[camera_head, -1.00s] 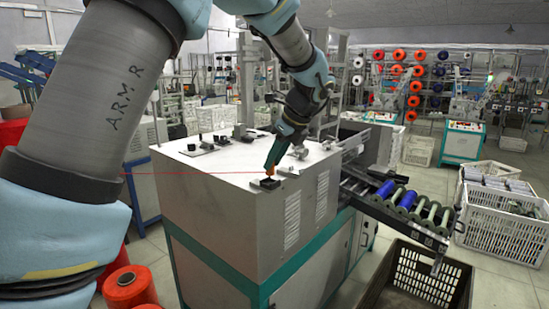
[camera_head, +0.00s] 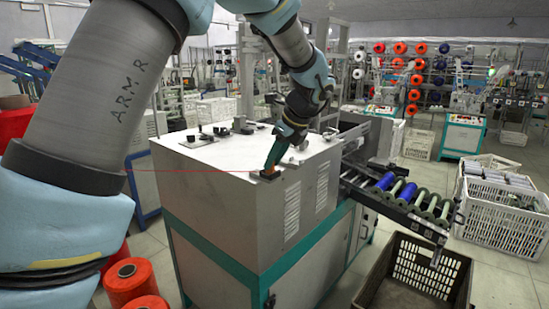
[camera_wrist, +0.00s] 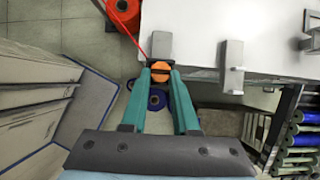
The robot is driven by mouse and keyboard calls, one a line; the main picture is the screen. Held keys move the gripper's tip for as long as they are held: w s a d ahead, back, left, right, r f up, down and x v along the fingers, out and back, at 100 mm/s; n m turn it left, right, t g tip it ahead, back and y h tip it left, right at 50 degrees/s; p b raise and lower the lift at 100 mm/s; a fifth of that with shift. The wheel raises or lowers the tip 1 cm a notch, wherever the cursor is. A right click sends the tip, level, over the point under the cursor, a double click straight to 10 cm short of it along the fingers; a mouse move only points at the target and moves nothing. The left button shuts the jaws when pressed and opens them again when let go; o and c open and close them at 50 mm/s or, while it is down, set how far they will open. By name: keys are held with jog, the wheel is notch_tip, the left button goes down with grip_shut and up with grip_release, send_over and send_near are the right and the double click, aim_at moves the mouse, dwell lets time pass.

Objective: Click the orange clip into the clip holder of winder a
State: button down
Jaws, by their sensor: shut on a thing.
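The orange clip (camera_wrist: 160,72) is between the green fingertips of my gripper (camera_wrist: 160,71) in the wrist view. A red thread runs from the clip to a red spool (camera_wrist: 126,12). In the head view my gripper (camera_head: 268,171) points down at the front corner of the white top of the winder (camera_head: 220,162). The clip is mostly hidden there by the fingers.
A rack with blue and green bobbins (camera_head: 405,190) juts from the winder's right side. A dark crate (camera_head: 437,268) stands on the floor below it. White crates (camera_head: 495,215) stand farther right. Red spools (camera_head: 130,280) stand at the lower left.

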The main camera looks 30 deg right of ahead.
jog(key=c, duration=0.6)
grip_release()
jog(key=b+v, duration=0.2)
jog(key=v, duration=0.9)
jog(key=w+a+f+n+g, duration=0.2)
jog(key=a+f+n, duration=0.35)
jog(key=a, duration=0.45)
jog(key=w+a+f+n+g, duration=0.1)
jog(key=w+a+f+n, duration=0.2)
jog(key=a+f+n, duration=0.45)
jog(key=s+a+f+n+h, duration=0.1)
jog(key=s+a+f+n, duration=0.1)
jog(key=a+n, duration=0.3)
jog(key=s+a+f+n, duration=0.3)
jog(key=a+n, duration=0.3)
jog(key=a, duration=0.3)
jog(key=s+a+f+n+h, duration=0.1)
jog(key=s+a+f+n, duration=0.1)
jog(key=s+a+n, duration=0.2)
jog(key=a+n, duration=0.2)
jog(key=a, duration=0.2)
jog(key=shift+s+f+g+h, duration=0.3)
jog(key=shift+s+f, duration=0.05)
jog(key=shift+s, duration=0.05)
